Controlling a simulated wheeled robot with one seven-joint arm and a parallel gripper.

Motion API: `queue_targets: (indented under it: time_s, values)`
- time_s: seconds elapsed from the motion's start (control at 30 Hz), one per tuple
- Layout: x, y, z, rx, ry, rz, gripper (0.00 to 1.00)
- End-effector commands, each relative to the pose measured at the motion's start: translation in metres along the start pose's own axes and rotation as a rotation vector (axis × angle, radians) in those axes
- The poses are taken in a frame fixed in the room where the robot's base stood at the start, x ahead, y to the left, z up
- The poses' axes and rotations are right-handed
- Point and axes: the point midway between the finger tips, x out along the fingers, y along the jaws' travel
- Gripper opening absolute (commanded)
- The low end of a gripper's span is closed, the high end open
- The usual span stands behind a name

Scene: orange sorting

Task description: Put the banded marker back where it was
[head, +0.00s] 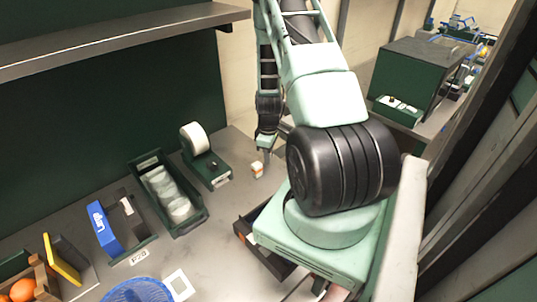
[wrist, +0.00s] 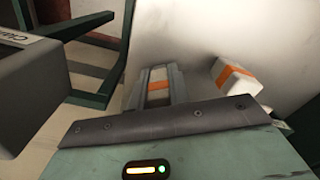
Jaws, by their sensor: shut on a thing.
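In the wrist view my gripper (wrist: 158,88) is shut on a pale marker with an orange band (wrist: 158,76); the fingers hide most of it. A second white block with an orange band (wrist: 232,78) lies beside it on the pale surface, to the right and apart from the fingers. In the head view my gripper (head: 265,157) points down at the back of the grey worktop (head: 225,235). A small white and orange block (head: 257,169) shows just below its tip; I cannot tell which of the two it is.
A tape dispenser with a white roll (head: 195,138) stands left of the gripper. Further left are a dark green tray of round pale items (head: 146,161) and a blue-fronted holder (head: 104,231). An open dark drawer (head: 262,250) is at right. A blue basket (head: 138,292) is in front.

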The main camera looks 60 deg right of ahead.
Motion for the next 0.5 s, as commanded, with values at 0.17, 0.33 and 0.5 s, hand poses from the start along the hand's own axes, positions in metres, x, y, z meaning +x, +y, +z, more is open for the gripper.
queue_targets:
  time_s: [0.17,0.33,0.5]
  values:
    - [0.0033,0.0001,0.0,0.0,0.0,0.0,0.0]
    - [0.0025,0.0001,0.0,0.0,0.0,0.0,0.21]
    - [0.0024,0.0001,0.0,0.0,0.0,0.0,0.44]
